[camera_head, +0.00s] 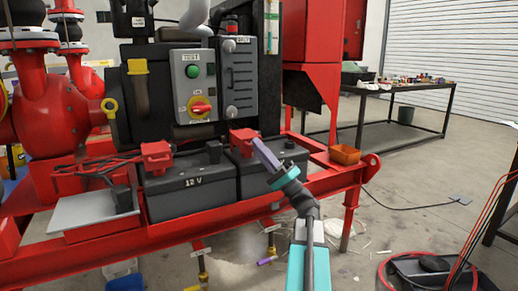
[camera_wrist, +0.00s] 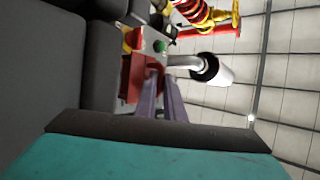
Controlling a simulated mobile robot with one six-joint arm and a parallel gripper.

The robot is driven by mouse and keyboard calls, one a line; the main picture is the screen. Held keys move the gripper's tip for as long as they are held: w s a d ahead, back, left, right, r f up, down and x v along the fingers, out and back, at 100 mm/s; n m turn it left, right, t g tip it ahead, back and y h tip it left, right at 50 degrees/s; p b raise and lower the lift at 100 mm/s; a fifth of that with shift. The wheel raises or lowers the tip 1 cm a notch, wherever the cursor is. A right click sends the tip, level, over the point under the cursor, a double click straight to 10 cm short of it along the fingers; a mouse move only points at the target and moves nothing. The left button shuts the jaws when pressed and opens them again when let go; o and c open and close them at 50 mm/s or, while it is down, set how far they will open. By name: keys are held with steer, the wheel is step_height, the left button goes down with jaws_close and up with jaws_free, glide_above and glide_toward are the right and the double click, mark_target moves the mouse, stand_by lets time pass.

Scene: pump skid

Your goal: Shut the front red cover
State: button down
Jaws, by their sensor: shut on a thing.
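Two red covers sit on top of black batteries, one on the left battery (camera_head: 156,155) and one on the right battery (camera_head: 241,136). My gripper (camera_head: 257,142) reaches in from the lower right, with its purple fingers at the right-hand red cover. In the wrist view, the purple fingers (camera_wrist: 160,98) are close together against this red cover (camera_wrist: 132,80) and shut on it. The fingers hide part of the cover, and how far it is swung open is hard to tell.
The batteries stand on a red skid frame (camera_head: 330,180). A grey control box (camera_head: 195,85) with a red-yellow switch rises behind them. An orange tray (camera_head: 344,154) sits to the right.

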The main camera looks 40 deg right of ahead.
steer(key=shift+w+d+f+m+h, duration=0.2)
steer(key=shift+w+f+m+h, duration=0.1)
steer(key=shift+w+f, duration=0.35)
steer(key=c, duration=2.1)
jaws_free()
steer(key=shift+s, duration=0.1)
steer(key=shift+s+f, duration=0.1)
steer(key=shift+f, duration=0.05)
steer(key=shift+s+r+p+v, duration=0.2)
steer(key=shift+p+v, duration=0.35)
steer(key=shift+v, duration=1.7)
steer(key=shift+s+r+p+v, duration=0.15)
steer(key=shift+p+v, duration=0.4)
steer(key=shift+v, duration=1.65)
steer(key=shift+s+r+p+v, duration=0.2)
steer(key=shift+p+v, duration=0.35)
steer(key=shift+v, duration=1.7)
